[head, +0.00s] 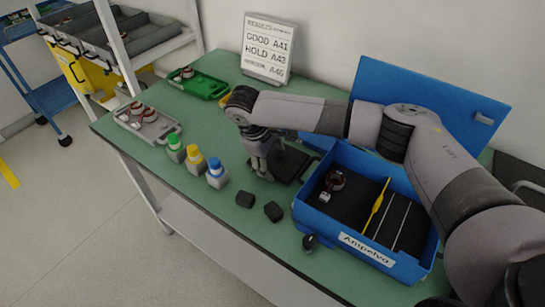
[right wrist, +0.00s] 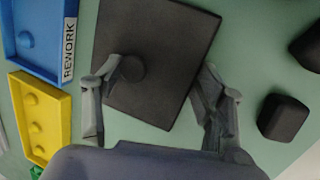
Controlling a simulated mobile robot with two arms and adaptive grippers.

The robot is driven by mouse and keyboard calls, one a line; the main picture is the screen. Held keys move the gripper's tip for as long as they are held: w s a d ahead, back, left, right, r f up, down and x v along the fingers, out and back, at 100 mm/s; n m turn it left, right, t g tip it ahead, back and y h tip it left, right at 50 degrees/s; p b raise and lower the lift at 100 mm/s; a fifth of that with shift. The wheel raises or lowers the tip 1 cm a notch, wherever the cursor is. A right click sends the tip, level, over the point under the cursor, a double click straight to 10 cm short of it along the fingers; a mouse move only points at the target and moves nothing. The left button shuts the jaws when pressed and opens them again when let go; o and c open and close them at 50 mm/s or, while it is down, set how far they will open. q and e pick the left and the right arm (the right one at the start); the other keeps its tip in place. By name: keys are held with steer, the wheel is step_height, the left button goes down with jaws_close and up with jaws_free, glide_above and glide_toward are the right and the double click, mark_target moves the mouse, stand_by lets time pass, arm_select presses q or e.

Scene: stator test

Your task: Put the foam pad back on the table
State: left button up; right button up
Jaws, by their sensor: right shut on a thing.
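The foam pad (head: 292,164) is a dark flat square with a round knob on top, over the green table just left of the open blue case. In the right wrist view the pad (right wrist: 160,50) lies between the two fingers, tilted in the picture. I cannot tell whether the pad touches the table (head: 225,235). My left gripper is out of view.
The blue case (head: 355,245) holds a small part and a yellow tool. Two black blocks (head: 245,199) (head: 273,211) and bottles with green, yellow and blue caps (head: 195,160) stand near the front. Grey (head: 160,130) and green (head: 207,86) trays lie left; a sign (head: 267,50) stands behind.

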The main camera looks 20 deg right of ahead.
steer(key=o, duration=1.2)
steer(key=shift+f, duration=0.4)
steer(key=shift+c, duration=0.2)
steer(key=shift+r, duration=0.15)
steer(key=shift+w+r, duration=0.1)
steer(key=shift+r, duration=0.15)
steer(key=b+v, duration=0.1)
steer(key=v, duration=1.1)
steer(key=shift+r, duration=0.4)
